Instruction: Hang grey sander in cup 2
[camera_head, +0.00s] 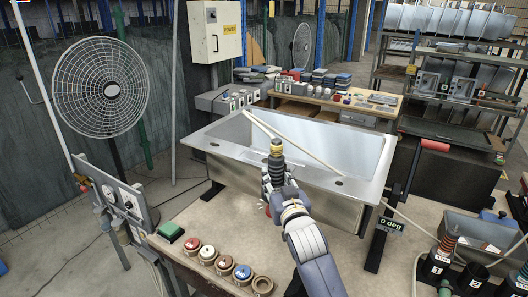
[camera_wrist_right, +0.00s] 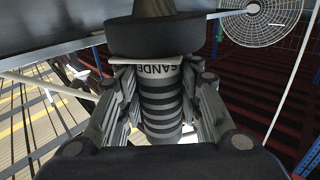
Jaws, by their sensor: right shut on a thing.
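The sander (camera_head: 276,160) stands roughly upright in my right gripper (camera_head: 276,178), in front of the sink's near rim. It has a dark, ribbed body and a yellowish band near its top. In the right wrist view the sander (camera_wrist_right: 160,98) shows grey and black rings, a wide black disc and a partly hidden "SANDE" label. The right gripper's fingers (camera_wrist_right: 160,105) close on both sides of it. My left gripper is not in view.
A large metal sink (camera_head: 340,150) lies behind the sander, with a pale bar across it. Several round ringed pots (camera_head: 224,266) and a green block (camera_head: 171,231) line the bench's front left. A "0 deg" sign (camera_head: 390,224) and a grey tray (camera_head: 478,232) stand right.

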